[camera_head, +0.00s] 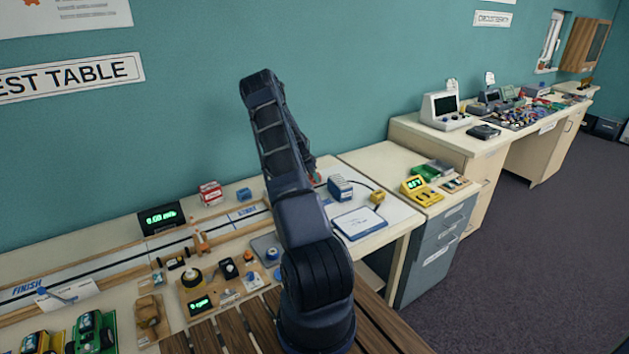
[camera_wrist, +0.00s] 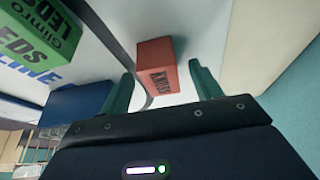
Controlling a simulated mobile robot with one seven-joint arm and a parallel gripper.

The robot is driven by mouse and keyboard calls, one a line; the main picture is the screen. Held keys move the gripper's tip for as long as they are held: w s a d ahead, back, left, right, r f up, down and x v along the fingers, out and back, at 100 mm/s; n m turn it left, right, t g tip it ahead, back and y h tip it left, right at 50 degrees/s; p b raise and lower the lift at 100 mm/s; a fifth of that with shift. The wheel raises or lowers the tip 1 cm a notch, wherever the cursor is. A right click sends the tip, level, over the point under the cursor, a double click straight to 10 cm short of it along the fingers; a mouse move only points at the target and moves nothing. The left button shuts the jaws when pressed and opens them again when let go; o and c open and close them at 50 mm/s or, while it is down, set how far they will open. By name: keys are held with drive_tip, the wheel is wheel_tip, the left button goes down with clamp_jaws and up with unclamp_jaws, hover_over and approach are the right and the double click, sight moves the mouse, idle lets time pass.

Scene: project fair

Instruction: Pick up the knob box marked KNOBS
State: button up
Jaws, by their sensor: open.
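The knob box (camera_wrist: 155,68) is a small orange-red box with KNOBS printed in dark letters on one side. In the wrist view it stands on a white surface ahead of my gripper (camera_wrist: 161,72), between the lines of the two green fingers. The fingers are apart, with a gap on both sides of the box; neither visibly grips it. In the head view my dark arm hides the gripper almost wholly. A small reddish patch (camera_head: 316,178) shows at the arm's right edge; I cannot tell whether it is the knob box.
In the wrist view a green box marked LEDS (camera_wrist: 40,30) and a blue box (camera_wrist: 72,108) lie to the left. A cable curves beside the knob box. In the head view a blue box (camera_head: 340,187) and a yellow block (camera_head: 377,197) stand right of my arm.

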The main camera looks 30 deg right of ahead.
drive_tip(key=shift+x, duration=1)
drive_tip(key=shift+r, duration=0.1)
drive_tip(key=c, duration=1.1)
